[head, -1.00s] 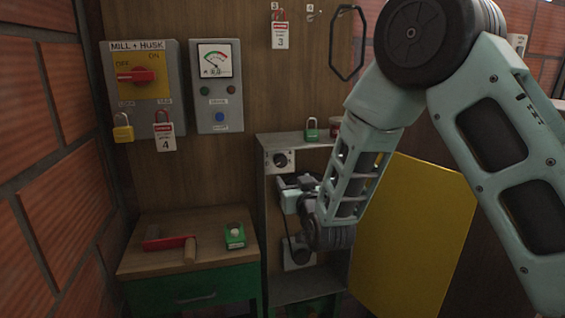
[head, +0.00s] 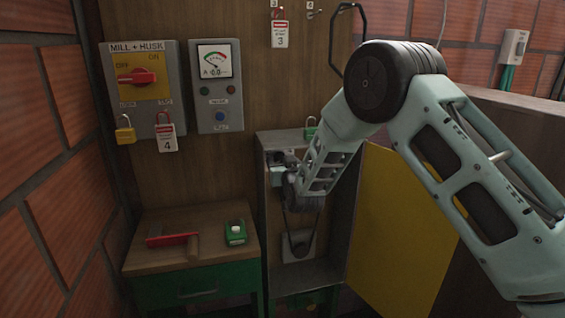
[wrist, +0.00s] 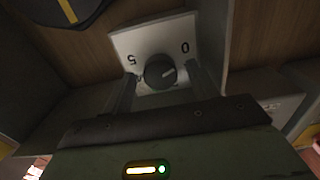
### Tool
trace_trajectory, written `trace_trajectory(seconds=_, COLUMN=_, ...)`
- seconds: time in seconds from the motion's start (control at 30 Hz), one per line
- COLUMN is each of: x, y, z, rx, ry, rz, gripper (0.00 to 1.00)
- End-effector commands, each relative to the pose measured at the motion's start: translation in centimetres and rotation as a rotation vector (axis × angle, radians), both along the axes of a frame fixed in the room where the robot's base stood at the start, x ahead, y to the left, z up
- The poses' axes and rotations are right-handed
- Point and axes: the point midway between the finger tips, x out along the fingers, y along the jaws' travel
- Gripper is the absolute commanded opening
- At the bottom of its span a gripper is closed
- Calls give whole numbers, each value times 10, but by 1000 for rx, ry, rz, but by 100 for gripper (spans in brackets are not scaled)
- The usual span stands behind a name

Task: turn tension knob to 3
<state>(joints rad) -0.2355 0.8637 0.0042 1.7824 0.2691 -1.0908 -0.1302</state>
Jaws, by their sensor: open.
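The tension knob (wrist: 160,72) is black and round with a pale pointer line, on a white plate (wrist: 152,38). In the wrist view the plate shows a 5 at left and a 0 at right, and the pointer lies toward the right, nearer the 0 side. My gripper (wrist: 165,88) is open, with one finger at each side of the knob; contact cannot be told. In the head view my gripper (head: 278,174) is at the upper left of the open cabinet (head: 262,215) and hides the knob.
The yellow cabinet door (head: 395,225) stands open at right. A belt and pulley (head: 298,240) are below the gripper. A green padlock (head: 311,130) sits on the cabinet top.

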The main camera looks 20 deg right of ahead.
Motion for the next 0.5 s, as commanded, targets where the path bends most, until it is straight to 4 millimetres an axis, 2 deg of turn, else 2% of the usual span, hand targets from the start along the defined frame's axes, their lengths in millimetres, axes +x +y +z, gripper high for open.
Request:
trace_trajectory(seconds=0.07, x=0, y=0, z=0, rx=0, ry=0, rz=0, gripper=59)
trace_trajectory(seconds=0.23, x=0, y=0, z=0, rx=0, ry=0, rz=0, gripper=15)
trace_trajectory(seconds=0.5, x=0, y=0, z=-1, rx=14, ry=-1, rz=-1, gripper=15)
